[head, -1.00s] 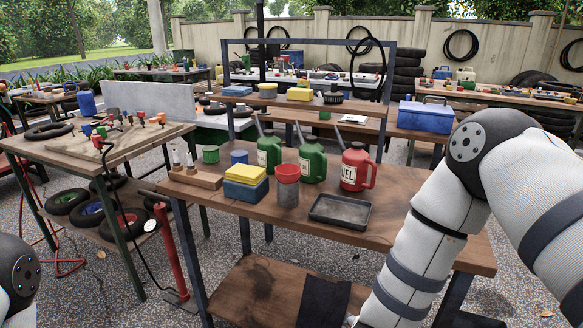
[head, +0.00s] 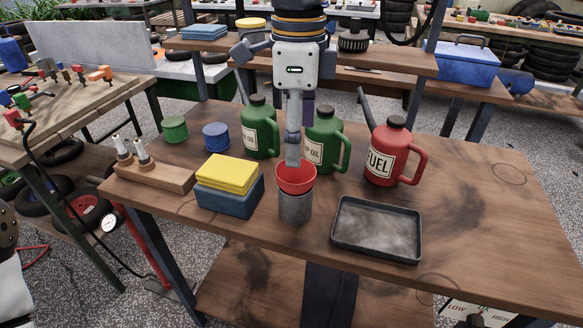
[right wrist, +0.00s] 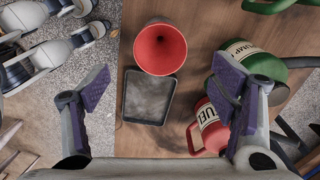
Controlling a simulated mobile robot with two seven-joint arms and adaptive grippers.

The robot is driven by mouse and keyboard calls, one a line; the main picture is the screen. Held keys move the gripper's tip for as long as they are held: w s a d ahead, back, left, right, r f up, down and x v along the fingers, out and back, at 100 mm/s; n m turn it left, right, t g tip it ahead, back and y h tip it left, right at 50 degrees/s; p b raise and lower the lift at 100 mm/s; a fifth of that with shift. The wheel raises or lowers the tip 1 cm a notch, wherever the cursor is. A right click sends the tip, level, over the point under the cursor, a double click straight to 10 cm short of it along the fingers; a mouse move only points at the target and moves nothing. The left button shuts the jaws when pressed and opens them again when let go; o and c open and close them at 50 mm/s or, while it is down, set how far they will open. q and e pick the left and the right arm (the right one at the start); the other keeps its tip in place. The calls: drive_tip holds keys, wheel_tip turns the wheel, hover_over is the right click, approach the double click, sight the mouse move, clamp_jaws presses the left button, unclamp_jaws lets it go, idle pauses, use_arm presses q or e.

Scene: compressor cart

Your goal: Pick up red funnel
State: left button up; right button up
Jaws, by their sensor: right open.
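The red funnel (head: 297,181) sits mouth up in a grey metal cup (head: 296,209) on the wooden workbench. In the right wrist view its round red mouth (right wrist: 160,47) faces the camera, above the middle of the picture. My right gripper (head: 298,138) points down over the bench at the funnel. Its near finger overlaps the funnel's far rim in the head view; I cannot tell whether it touches. In the right wrist view the gripper (right wrist: 165,88) is open with its purple pads wide apart and nothing between them. My left gripper is out of view.
A black tray (head: 377,230) lies right of the cup. Green oil cans (head: 260,130) and a red fuel can (head: 390,152) stand behind. The bench's right end is clear.

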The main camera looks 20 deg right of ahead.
sight(296, 170)
wheel_tip(296, 170, down, 8)
drive_tip(key=shift+a, duration=0.1)
drive_tip(key=c, duration=1.1)
